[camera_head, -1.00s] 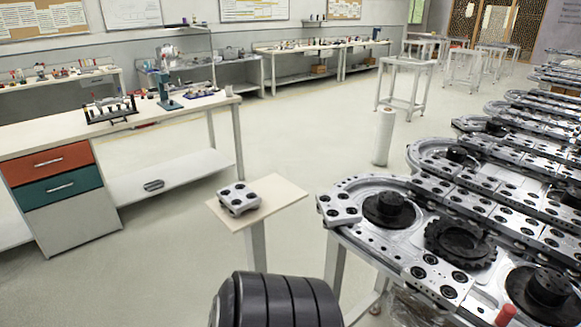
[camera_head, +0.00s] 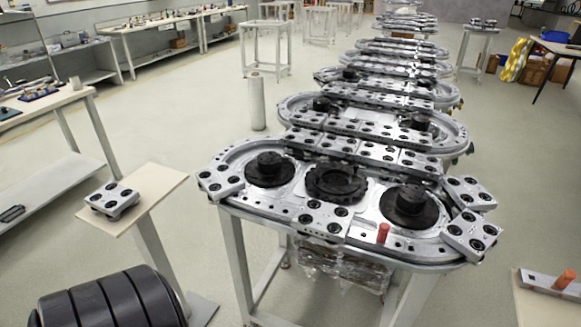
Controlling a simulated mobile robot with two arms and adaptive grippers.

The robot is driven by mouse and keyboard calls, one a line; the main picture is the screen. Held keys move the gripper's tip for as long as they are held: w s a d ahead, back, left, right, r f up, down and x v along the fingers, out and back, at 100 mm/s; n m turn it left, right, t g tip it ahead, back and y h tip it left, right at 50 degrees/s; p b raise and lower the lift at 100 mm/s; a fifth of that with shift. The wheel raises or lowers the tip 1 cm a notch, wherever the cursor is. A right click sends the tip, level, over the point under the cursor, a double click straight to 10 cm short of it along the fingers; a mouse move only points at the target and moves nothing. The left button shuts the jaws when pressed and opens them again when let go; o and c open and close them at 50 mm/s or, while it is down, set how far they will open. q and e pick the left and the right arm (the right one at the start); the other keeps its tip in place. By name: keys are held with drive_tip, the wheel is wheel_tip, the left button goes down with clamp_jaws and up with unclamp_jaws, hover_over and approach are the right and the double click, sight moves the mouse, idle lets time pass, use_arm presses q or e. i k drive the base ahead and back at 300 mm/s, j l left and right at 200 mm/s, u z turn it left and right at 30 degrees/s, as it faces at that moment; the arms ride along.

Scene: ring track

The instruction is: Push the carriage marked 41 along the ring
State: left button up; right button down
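The nearest ring track (camera_head: 285,210) stands on a light frame in the middle of the head view. Silver carriages with black round spots sit along it. One carriage (camera_head: 221,180) is at the left end, a pair (camera_head: 326,218) is on the near side, and two more are at the right end, one upper (camera_head: 468,192) and one lower (camera_head: 470,235). A row of carriages (camera_head: 375,153) lines the far side. No number is legible, so I cannot tell which is marked 41. Neither gripper is in view.
A red peg (camera_head: 383,233) stands at the ring's near edge. A small stand (camera_head: 160,187) at left holds a separate carriage (camera_head: 112,197). A metal piece with an orange-red peg (camera_head: 550,283) lies at lower right. More ring tracks (camera_head: 385,107) stretch behind.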

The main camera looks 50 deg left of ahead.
sight(332, 223)
drive_tip(key=u, duration=1.2)
